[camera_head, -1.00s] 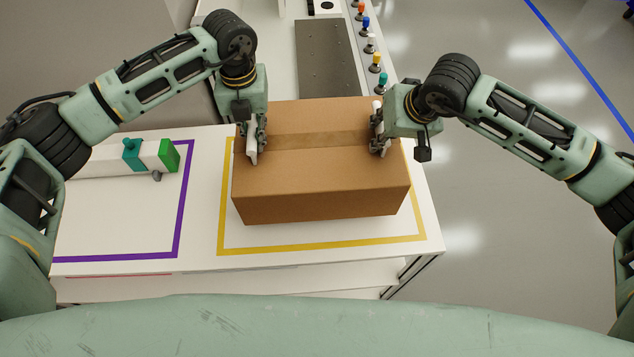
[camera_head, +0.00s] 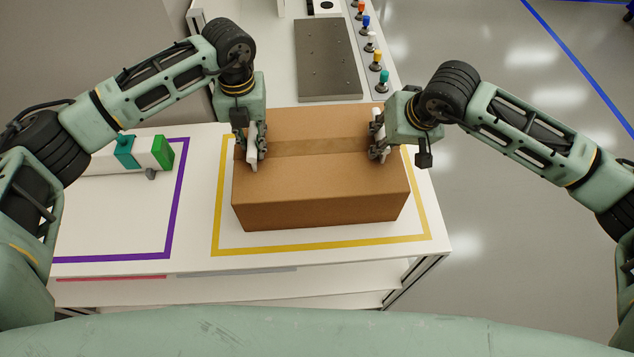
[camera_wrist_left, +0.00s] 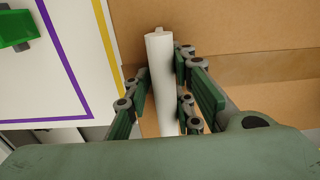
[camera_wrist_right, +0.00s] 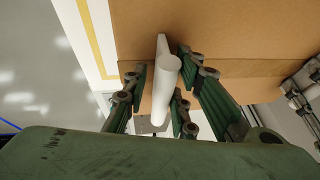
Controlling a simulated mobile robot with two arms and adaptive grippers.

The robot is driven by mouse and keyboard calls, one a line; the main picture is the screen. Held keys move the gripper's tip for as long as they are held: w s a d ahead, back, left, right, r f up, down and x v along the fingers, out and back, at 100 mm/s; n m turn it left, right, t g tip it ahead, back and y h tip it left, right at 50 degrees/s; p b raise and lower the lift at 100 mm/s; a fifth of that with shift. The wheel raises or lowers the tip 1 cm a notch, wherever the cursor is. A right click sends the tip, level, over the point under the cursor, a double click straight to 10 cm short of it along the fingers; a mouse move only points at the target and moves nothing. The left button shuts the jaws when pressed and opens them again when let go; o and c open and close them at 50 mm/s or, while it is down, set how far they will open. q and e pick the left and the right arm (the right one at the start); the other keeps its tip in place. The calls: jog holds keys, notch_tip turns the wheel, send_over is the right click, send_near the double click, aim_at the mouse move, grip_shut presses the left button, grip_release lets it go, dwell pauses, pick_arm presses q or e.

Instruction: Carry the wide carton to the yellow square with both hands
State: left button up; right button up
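The wide brown carton (camera_head: 322,185) is level inside the outline of the yellow square (camera_head: 322,247) on the white table. Whether its underside touches the table cannot be told. My left gripper (camera_head: 252,150) is shut on the white bar handle at the carton's left end, which shows between the fingers in the left wrist view (camera_wrist_left: 163,75). My right gripper (camera_head: 377,145) is shut on the matching white handle at the right end, seen in the right wrist view (camera_wrist_right: 162,80). The yellow square's far side is mostly hidden behind the carton.
Left of the carton, a purple square (camera_head: 176,205) holds a white, teal and green item (camera_head: 140,154). Behind the carton are a grey metal plate (camera_head: 328,60) and a row of coloured knobs (camera_head: 374,60). Open floor lies to the right.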

pick_arm(q)
jog(key=shift+o, duration=1.3)
pick_arm(e)
jog(key=shift+o, duration=1.2)
jog(key=shift+a, duration=0.1)
pick_arm(q)
jog(key=shift+d, duration=0.1)
jog(key=shift+r, duration=0.1)
pick_arm(e)
jog(key=shift+a, duration=0.1)
pick_arm(q)
notch_tip(320, 180, up, 12)
jog(key=shift+f, duration=0.25)
jog(key=shift+r, duration=0.15)
pick_arm(e)
jog(key=shift+s+r, duration=0.1)
jog(key=shift+r, duration=0.15)
jog(key=v, duration=1.1)
jog(key=shift+r, duration=0.25)
jog(key=shift+s+f, duration=0.1)
jog(key=shift+s, duration=0.1)
